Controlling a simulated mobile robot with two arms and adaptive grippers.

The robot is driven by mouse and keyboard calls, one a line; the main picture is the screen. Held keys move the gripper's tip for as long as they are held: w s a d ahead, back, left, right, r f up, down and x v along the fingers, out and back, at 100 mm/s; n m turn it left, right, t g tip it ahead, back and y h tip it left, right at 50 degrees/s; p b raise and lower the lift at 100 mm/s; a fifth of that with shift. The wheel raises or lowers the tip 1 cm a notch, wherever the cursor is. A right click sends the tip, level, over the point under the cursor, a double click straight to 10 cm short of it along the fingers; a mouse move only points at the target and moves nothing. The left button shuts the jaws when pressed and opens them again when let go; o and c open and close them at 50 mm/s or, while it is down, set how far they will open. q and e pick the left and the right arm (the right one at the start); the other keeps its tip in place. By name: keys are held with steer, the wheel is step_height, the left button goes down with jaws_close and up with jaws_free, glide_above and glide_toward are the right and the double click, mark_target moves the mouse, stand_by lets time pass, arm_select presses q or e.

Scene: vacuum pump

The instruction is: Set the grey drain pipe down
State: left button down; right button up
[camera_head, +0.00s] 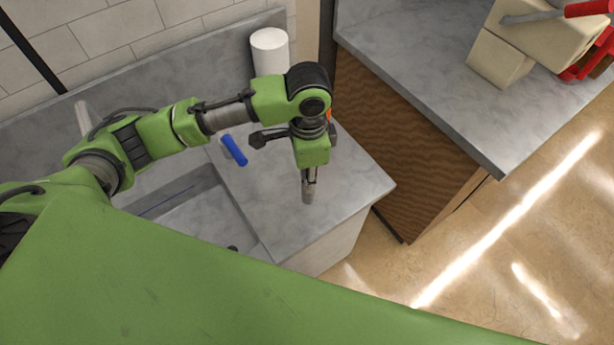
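My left arm reaches in from the left, and its wrist points down over the right part of the grey counter. The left gripper (309,176) appears shut on a short grey cylinder, the grey drain pipe (308,193). The pipe hangs upright below the fingers near the counter's front right corner. From this angle I cannot tell whether its lower end touches the counter. The fingers are small and partly hidden by the wrist. My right gripper is not in view.
The grey counter (350,185) has a sink basin (185,205) at its left. An orange object shows partly behind the wrist. A second counter (420,75) holds beige blocks (500,58) and red tools.

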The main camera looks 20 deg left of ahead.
arm_select(q)
steer(key=f, duration=0.2)
steer(key=w+f+p, duration=0.1)
steer(key=w+f, duration=0.1)
steer(key=f, duration=0.1)
steer(key=shift+a+f+p, duration=0.3)
steer(key=shift+a, duration=0.1)
steer(key=shift+f, duration=0.15)
steer(key=c, duration=1.8)
jaws_free()
steer(key=shift+o, duration=0.2)
step_height(320, 180, up, 12)
steer(key=b, duration=0.2)
steer(key=shift+r, duration=0.2)
